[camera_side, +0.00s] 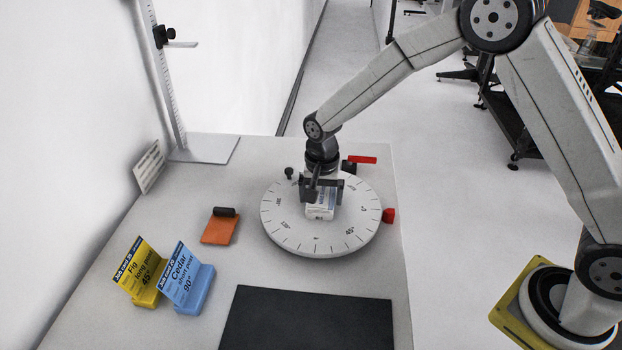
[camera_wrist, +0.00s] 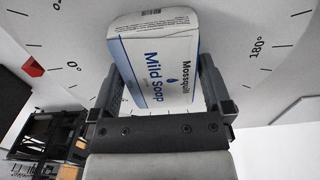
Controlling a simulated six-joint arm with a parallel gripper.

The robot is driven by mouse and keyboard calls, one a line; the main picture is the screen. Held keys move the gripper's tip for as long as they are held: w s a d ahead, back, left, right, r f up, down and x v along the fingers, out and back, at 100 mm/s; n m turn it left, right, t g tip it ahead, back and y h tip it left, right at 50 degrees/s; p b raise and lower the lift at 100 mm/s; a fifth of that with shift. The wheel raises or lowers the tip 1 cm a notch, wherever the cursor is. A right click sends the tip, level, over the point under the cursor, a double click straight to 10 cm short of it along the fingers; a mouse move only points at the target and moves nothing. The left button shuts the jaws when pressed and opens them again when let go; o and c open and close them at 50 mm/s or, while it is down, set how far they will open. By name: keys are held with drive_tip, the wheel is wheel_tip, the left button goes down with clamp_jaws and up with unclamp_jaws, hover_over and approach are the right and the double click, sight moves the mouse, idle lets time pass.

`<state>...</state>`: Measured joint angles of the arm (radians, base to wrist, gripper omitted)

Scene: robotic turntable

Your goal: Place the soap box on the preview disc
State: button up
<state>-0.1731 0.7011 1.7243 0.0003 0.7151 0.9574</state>
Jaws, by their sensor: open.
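The soap box (camera_side: 319,211) is white with blue print and stands on the white round disc (camera_side: 283,228) with angle marks. In the wrist view the soap box (camera_wrist: 158,62) reads "Mild Soap" and sits between the fingers. My gripper (camera_side: 321,190) is over the middle of the disc, its fingers on either side of the box. The wrist view shows my gripper (camera_wrist: 163,95) open around the box; contact with its sides is hard to tell. The disc's marked face also shows in the wrist view (camera_wrist: 70,40). The fingers partly hide the box.
A red block (camera_side: 388,215) is at the disc's right edge, and a red lever (camera_side: 362,160) is behind it. A dark mat (camera_side: 308,320) lies in front. A height gauge (camera_side: 172,90) stands at back left.

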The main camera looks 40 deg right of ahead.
sight(326, 195)
wheel_tip(326, 195, up, 12)
idle(0.7)
idle(0.5)
drive_tip(key=s+d+f+n+t, duration=0.1)
drive_tip(key=s+d+n, duration=0.3)
drive_tip(key=s, duration=0.5)
drive_tip(key=s+d+f+n+t, duration=0.1)
drive_tip(key=s+d+f+n, duration=0.3)
drive_tip(key=s, duration=0.5)
drive_tip(key=shift+s+f+n+t, duration=0.2)
drive_tip(key=shift+s+n+t, duration=0.1)
drive_tip(key=shift+n, duration=0.2)
